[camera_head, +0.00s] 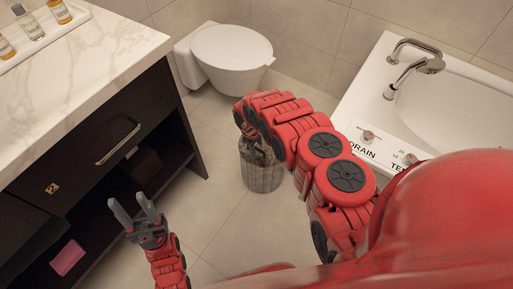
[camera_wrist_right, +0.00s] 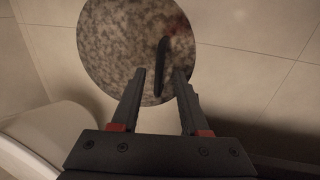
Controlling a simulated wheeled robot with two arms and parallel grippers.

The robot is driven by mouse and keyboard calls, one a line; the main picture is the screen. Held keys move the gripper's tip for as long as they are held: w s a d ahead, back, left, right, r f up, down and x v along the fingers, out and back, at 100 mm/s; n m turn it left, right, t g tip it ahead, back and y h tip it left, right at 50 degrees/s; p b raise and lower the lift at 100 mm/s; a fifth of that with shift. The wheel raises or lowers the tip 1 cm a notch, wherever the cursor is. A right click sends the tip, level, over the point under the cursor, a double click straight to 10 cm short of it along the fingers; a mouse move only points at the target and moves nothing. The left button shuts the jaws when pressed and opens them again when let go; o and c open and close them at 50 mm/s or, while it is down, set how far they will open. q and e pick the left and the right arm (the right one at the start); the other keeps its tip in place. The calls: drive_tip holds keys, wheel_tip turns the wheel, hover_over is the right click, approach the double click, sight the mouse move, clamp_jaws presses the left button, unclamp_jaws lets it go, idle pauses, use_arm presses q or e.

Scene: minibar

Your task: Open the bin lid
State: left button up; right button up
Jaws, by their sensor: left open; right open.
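The bin (camera_head: 262,178) is a grey, mottled cylinder standing on the tiled floor in the middle of the head view. Its top is partly covered by my right arm. In the right wrist view the round speckled lid (camera_wrist_right: 115,45) is seen from above, lying flat, with a thin black handle (camera_wrist_right: 162,60) on it. My right gripper (camera_wrist_right: 160,74) is open over the lid, with its two fingers on either side of the handle's near end. I cannot tell whether they touch it. My left gripper (camera_head: 128,201) is open and empty in front of the dark cabinet.
A dark cabinet (camera_head: 95,150) with a marble top (camera_head: 85,70) stands at the left, its lower shelf open with a pink item (camera_head: 67,257). A white toilet (camera_head: 232,50) is behind the bin. A bathtub (camera_head: 455,115) with a tap is at the right.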

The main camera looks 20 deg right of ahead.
drive_tip(key=shift+w+d+f, duration=0.1)
drive_tip(key=shift+f, duration=0.5)
clamp_jaws()
idle(1.2)
